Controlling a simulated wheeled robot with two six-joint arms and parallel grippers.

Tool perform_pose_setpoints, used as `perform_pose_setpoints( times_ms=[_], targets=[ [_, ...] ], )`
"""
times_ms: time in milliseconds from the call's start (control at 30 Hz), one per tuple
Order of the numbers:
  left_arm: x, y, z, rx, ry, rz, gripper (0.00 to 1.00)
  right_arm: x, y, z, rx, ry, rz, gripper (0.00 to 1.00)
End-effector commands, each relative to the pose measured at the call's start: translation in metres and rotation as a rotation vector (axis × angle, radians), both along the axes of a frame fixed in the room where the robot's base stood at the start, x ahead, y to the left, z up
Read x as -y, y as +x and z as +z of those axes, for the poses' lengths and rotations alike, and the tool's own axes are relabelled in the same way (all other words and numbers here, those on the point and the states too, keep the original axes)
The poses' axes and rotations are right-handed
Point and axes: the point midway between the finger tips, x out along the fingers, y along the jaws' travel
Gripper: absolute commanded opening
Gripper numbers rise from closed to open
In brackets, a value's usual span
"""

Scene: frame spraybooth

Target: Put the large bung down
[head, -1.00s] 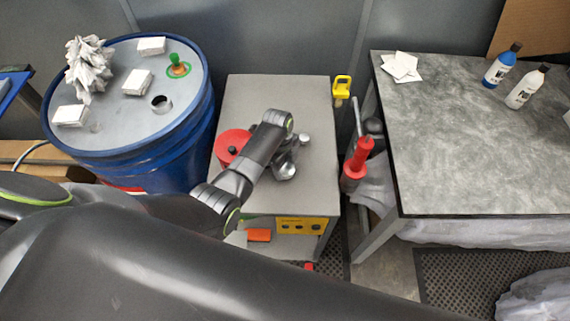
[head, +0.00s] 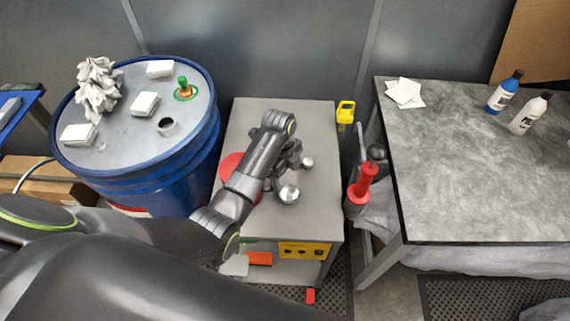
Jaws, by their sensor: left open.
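A larger round silver piece (head: 288,193), which looks like the large bung, rests on the grey cabinet top (head: 318,205). A smaller round silver piece (head: 308,161) sits just behind it to the right. My left gripper (head: 286,168) is open above the cabinet top, just behind the larger piece; its fingers are partly hidden by my own wrist. I cannot tell whether a finger touches the larger piece. My right gripper is not in view.
A red round object (head: 229,166) on the cabinet is partly covered by my left arm. The blue drum (head: 185,160) at left has an open hole (head: 167,126) and white blocks on its lid. A grey table (head: 470,170) stands at right. The cabinet's front right is clear.

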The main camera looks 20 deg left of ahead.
Motion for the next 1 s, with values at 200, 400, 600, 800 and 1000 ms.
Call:
perform_pose_setpoints(
  times_ms=[200,400,600,800,1000],
  targets=[
    [-0.004,0.002,0.032,0.003,-0.001,0.000,0.75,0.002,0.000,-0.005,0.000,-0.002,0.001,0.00],
    [-0.005,0.002,0.044,0.001,0.000,0.000,0.75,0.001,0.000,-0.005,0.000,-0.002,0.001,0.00],
    [-0.005,0.002,0.044,0.000,0.000,0.000,0.75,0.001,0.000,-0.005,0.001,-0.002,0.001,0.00],
    [-0.005,0.001,0.044,0.000,0.000,0.000,0.75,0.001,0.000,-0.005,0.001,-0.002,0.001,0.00],
    [-0.005,0.001,0.044,0.000,-0.001,0.000,0.75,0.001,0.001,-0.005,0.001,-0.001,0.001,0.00]
  ],
)
